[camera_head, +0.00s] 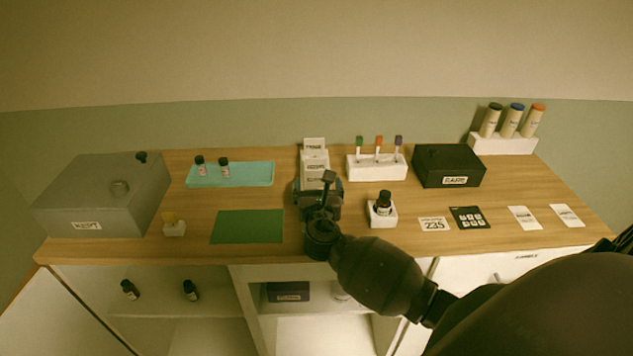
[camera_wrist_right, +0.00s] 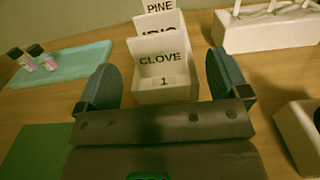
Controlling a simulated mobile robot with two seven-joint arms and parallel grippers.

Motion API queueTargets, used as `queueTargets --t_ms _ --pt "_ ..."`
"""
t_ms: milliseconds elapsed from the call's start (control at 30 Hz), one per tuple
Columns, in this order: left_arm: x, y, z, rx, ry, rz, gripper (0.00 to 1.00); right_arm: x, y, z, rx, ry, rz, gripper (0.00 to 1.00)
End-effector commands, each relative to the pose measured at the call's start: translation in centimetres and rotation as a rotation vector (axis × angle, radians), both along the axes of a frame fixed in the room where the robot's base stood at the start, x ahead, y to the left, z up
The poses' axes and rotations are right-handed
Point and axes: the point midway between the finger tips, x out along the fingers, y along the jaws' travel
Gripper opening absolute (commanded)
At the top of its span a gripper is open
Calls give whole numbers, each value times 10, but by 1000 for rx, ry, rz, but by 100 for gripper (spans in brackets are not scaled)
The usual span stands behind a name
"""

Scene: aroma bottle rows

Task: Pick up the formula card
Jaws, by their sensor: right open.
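A stepped row of white cards or card pockets (camera_head: 314,158) stands upright near the middle of the table. In the right wrist view the front one, lettered CLOVE with a 1 below (camera_wrist_right: 161,68), is nearest; IRIS, partly hidden, and PINE (camera_wrist_right: 160,7) stand behind it. I cannot tell which of these is the formula card. My right gripper (camera_head: 319,184) is open and empty, just in front of the row. In the wrist view its dark fingers (camera_wrist_right: 162,84) are spread to either side of the CLOVE front, with gaps. My left gripper is out of view.
A teal tray (camera_head: 258,173) with two bottles and a green mat (camera_head: 247,227) lie left. Right are a white holder with sticks (camera_head: 360,171), a bottle in a white block (camera_head: 383,216) and a black box (camera_head: 449,166). Flat cards (camera_head: 524,218) lie front right.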

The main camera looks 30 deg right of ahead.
Motion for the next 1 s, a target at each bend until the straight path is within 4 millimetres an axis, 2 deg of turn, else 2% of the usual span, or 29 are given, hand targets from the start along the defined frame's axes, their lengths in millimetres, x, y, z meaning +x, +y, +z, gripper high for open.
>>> queueTargets --t_ms 233,533,867,1000 --pt "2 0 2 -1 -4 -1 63 14 -8 2 0 0 -1 94" --pt "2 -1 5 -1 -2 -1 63 47 -27 4 0 0 0 94" --pt "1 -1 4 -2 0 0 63 53 -31 4 1 0 0 94" --pt "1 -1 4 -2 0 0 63 53 -30 3 1 0 0 75"
